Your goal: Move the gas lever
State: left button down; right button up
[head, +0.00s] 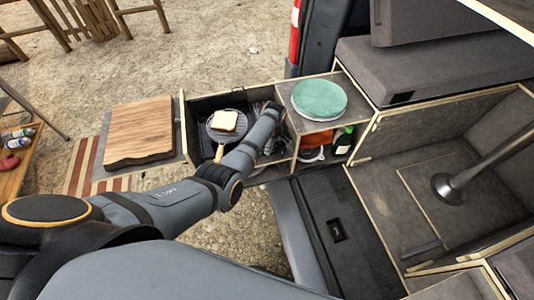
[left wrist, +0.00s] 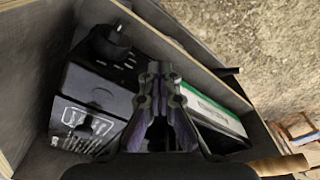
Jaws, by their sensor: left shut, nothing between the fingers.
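A black stove body (left wrist: 95,85) sits inside the kitchen box in the left wrist view. A round black knob (left wrist: 110,42) stands out at its top end. Its lower face has white printed marks and a dark part (left wrist: 86,126) that may be the gas lever; I cannot tell for certain. My left gripper (left wrist: 155,72) is shut and empty, right beside the stove body; contact is unclear. In the head view my left gripper (head: 272,112) is over the right end of the stove drawer, and my arm hides much of the stove. My right gripper is out of view.
A pan (head: 222,124) with a slice of bread (head: 224,121) sits on the stove; its wooden handle (left wrist: 280,165) points toward me. A cutting board (head: 140,131) lies left, a green round plate (head: 319,99) right. Box walls (left wrist: 185,55) closely surround the left gripper.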

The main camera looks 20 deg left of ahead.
pick_arm(q)
notch_tip(320, 180, down, 2)
jog(key=shift+s+b, duration=0.1)
jog(key=shift+b, duration=0.35)
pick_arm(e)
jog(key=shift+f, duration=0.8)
pick_arm(q)
jog(key=shift+d+r+p, duration=0.1)
jog(key=shift+r+p, duration=0.15)
jog(key=shift+p, duration=0.15)
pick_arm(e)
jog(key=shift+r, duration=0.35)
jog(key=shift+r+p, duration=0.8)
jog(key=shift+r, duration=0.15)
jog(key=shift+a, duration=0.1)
pick_arm(q)
jog(key=s+d+r, duration=0.1)
jog(key=d+r, duration=0.3)
jog(key=r, duration=0.9)
jog(key=shift+s, duration=0.15)
jog(key=shift+f, duration=0.1)
